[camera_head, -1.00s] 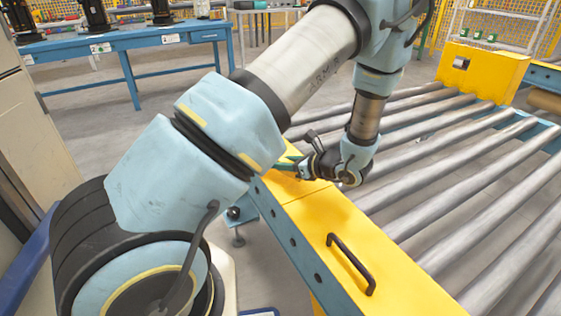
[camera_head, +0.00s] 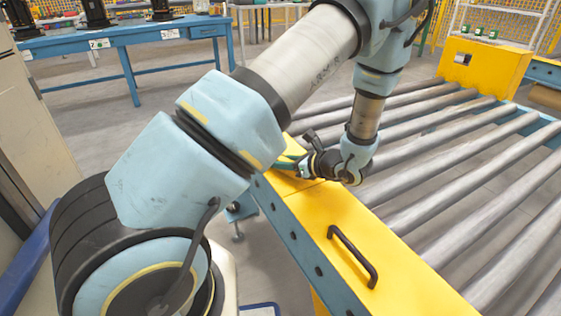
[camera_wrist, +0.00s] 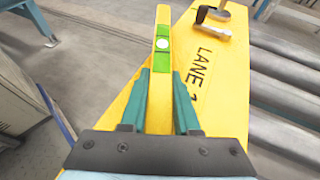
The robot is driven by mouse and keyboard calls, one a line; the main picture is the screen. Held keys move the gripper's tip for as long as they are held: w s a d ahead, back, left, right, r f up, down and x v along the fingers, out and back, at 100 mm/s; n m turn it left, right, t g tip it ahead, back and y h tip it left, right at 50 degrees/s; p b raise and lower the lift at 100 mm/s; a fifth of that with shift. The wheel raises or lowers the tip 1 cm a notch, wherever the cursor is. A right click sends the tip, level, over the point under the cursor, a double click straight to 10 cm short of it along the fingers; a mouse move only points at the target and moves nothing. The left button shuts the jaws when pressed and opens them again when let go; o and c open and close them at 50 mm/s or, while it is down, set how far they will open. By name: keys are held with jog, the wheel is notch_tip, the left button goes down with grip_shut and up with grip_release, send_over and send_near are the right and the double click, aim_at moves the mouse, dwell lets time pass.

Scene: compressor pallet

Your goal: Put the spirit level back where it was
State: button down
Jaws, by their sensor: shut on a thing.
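The spirit level (camera_wrist: 162,60) is a long yellow bar with a green vial section and a pale round vial. In the wrist view it stands between the two teal fingers of my gripper (camera_wrist: 160,95), which are shut on it. In the head view my gripper (camera_head: 292,162) is low over the far part of the yellow cover (camera_head: 345,225). The level is mostly hidden there by my arm. I cannot tell whether it touches the cover.
A black handle (camera_head: 352,256) stands up from the cover. Metal rollers (camera_head: 460,190) run along its right side. A yellow box (camera_head: 485,70) stands at the far end of the rollers. A blue workbench (camera_head: 125,45) is at the back left, across open floor.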

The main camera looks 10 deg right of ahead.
jog(key=shift+f, duration=0.35)
jog(key=c, duration=0.6)
grip_release()
jog(key=shift+o, duration=0.2)
